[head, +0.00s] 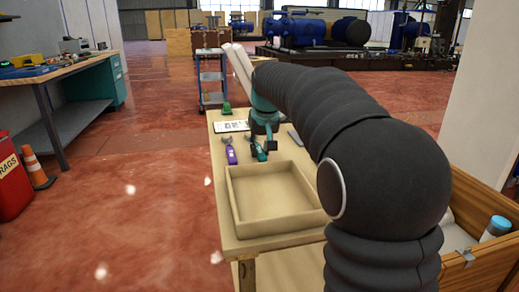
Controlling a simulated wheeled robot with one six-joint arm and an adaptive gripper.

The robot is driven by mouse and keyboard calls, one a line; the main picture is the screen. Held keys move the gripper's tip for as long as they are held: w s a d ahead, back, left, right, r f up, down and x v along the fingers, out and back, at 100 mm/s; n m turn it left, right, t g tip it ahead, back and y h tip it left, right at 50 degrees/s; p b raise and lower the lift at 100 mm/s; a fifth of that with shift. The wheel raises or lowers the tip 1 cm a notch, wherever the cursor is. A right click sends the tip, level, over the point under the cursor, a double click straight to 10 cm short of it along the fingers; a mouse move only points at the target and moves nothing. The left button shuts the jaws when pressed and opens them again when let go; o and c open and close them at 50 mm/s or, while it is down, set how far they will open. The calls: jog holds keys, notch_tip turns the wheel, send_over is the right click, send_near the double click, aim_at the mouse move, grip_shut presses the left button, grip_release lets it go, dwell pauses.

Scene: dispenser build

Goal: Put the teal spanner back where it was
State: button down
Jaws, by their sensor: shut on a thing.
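The teal spanner (258,152) shows at the wooden table's far half, just beyond the tray, partly hidden by my gripper. My gripper (269,147) reaches down from above and is shut on the teal spanner. I cannot tell whether the spanner touches the table. A purple spanner (231,154) lies to its left, apart from it.
An empty wooden tray (232,207) fills the table's near part. A white printed card (231,126), a green item (226,108) and a dark flat item (295,137) lie around the gripper. A wooden crate (484,266) stands at right. My arm hides the table's right side.

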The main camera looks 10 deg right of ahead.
jog(key=c, duration=1)
grip_release()
jog(key=shift+f, duration=0.1)
jog(key=p+v, duration=0.1)
jog(key=v, duration=1.1)
